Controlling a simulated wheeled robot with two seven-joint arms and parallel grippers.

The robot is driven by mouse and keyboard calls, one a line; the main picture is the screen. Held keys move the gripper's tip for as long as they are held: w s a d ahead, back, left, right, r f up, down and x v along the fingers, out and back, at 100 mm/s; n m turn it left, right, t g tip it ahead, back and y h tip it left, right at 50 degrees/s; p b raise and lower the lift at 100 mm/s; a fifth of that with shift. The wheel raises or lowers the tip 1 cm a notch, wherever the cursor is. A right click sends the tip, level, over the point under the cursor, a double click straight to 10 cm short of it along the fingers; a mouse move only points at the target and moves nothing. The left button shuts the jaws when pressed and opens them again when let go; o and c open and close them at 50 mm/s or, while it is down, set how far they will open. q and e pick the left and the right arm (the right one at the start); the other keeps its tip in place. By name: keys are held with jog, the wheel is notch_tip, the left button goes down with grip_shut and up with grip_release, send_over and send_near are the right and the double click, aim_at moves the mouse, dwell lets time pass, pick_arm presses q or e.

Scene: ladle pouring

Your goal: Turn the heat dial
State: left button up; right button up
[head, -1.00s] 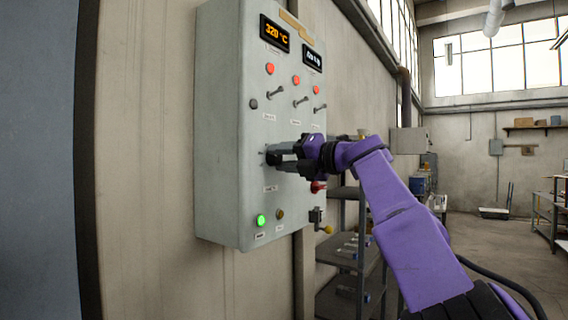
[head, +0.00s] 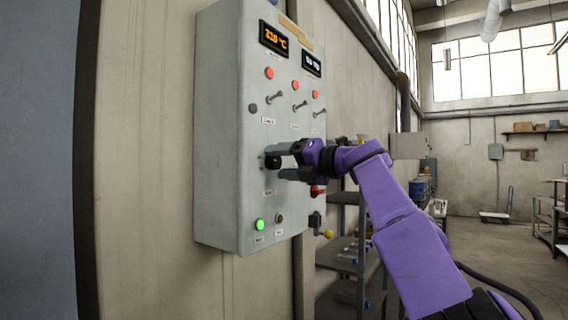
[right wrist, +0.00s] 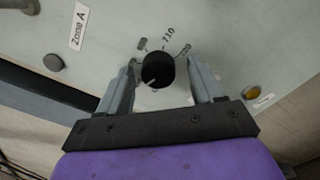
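The heat dial (head: 273,162) is a black round knob on the front of the grey control box. In the right wrist view the dial (right wrist: 158,70) shows a light pointer mark, with "710" printed beside it. My right gripper (head: 283,161) is open at the dial. Its two fingers (right wrist: 160,78) stand on either side of the knob with a gap on each side. The temperature display (head: 273,38) glows orange and reads about 210 or 710 °C; its first digit is unclear. My left gripper is not in view.
The control box (head: 220,130) also carries several toggle switches, red lamps, a lit green lamp (head: 260,224) and a red-handled part (head: 317,190) right of the dial. A metal shelf (head: 345,262) stands beyond. Open floor lies at the right.

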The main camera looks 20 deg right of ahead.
jog(key=shift+s+d+f+b, duration=0.1)
jog(key=shift+s+d+b, duration=0.2)
jog(key=shift+b, duration=0.1)
jog(key=b+v, duration=0.4)
jog(key=v, duration=0.5)
jog(key=shift+s+d+b, duration=0.2)
jog(key=shift+s+b, duration=0.1)
